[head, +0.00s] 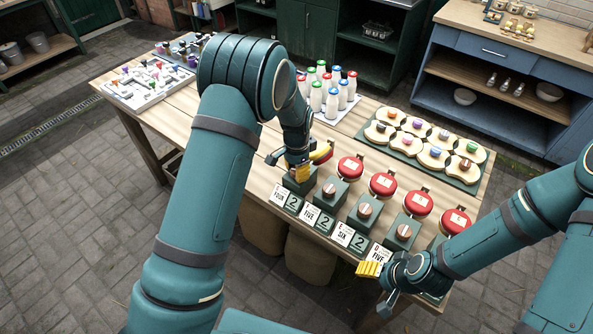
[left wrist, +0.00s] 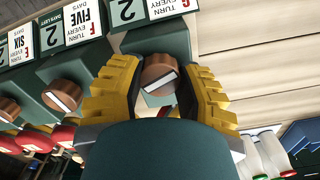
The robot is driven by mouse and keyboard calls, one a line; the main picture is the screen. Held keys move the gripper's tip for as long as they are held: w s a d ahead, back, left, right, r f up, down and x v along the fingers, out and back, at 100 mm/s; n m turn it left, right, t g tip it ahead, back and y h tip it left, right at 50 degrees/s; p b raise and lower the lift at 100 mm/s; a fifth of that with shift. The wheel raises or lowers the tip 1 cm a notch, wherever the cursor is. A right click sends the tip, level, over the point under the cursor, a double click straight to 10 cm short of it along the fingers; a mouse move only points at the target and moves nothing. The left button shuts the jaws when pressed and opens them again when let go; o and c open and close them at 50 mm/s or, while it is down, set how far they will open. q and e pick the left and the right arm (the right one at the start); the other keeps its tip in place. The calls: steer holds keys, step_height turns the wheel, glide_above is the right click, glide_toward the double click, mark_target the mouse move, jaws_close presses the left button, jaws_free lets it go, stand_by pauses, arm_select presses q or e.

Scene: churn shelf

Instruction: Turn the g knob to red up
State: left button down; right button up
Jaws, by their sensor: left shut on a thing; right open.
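The g knob (left wrist: 158,72) is a brown, round wooden knob with a white stripe across its face, on a dark green block. In the left wrist view the stripe runs at a slant. My left gripper (head: 305,168) is at the leftmost block, its yellow fingers on both sides of the knob, shut on it; the fingers also show in the left wrist view (left wrist: 158,90). In the head view the gripper hides this knob. A card marked G (left wrist: 165,8) is beside it. My right gripper (head: 374,268) is open and empty near the table's front edge.
Other knobs (head: 330,191) on green blocks stand in a row to the right, with red round lids (head: 383,185) behind and number cards (head: 318,218) in front. Bottles (head: 330,92), a tray of rounds (head: 425,140) and a left-hand tray (head: 150,83) share the wooden table.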

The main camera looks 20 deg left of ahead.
arm_select(q)
steer(key=n, duration=0.3)
steer(key=shift+n, duration=0.4)
steer(key=n, duration=0.3)
steer(key=shift+n+b, duration=0.3)
steer(key=shift+b, duration=0.05)
steer(key=n, duration=0.5)
steer(key=shift+n, duration=0.7)
steer(key=c, duration=0.5)
jaws_free()
